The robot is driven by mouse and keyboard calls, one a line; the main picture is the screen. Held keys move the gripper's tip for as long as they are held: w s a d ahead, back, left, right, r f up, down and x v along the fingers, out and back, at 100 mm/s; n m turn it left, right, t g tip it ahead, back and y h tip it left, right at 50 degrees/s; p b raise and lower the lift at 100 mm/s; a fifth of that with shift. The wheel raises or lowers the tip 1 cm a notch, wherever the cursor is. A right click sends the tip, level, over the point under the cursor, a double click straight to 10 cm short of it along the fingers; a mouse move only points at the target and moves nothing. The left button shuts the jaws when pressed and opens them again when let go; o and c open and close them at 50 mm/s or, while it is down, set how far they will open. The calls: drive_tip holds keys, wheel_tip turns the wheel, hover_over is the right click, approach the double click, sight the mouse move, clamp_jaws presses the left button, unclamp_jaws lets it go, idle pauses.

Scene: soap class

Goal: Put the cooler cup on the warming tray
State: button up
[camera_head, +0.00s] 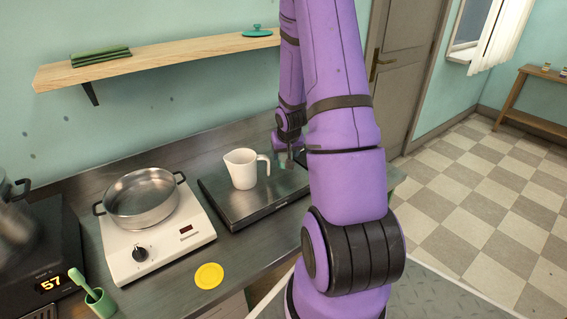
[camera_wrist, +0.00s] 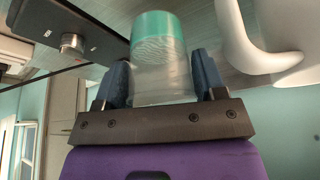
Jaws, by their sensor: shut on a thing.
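My gripper (camera_wrist: 165,85) is shut on a clear cup (camera_wrist: 165,88) with teal at one end, between two blue-grey fingers. The wrist view is upside down, so the teal end points down toward a grey surface. Only a small teal patch of the cup (camera_head: 283,161) shows beside my arm in the head view. The dark flat tray (camera_head: 232,212) lies on the counter with a white jug (camera_head: 241,172) on it. The cup is near the tray's back right, beside the jug. I cannot tell whether it touches the tray.
A steel pot (camera_head: 142,200) sits on a white hotplate (camera_head: 165,250) left of the tray. A dark appliance (camera_head: 48,260) reading 57 stands at far left. A green holder (camera_head: 100,303) and yellow disc (camera_head: 208,276) lie in front. The tray's front is bare.

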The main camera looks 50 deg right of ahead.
drive_tip(key=shift+f, duration=2)
drive_tip(key=shift+f, duration=0.1)
drive_tip(key=o, duration=0.6)
drive_tip(key=shift+o, duration=0.2)
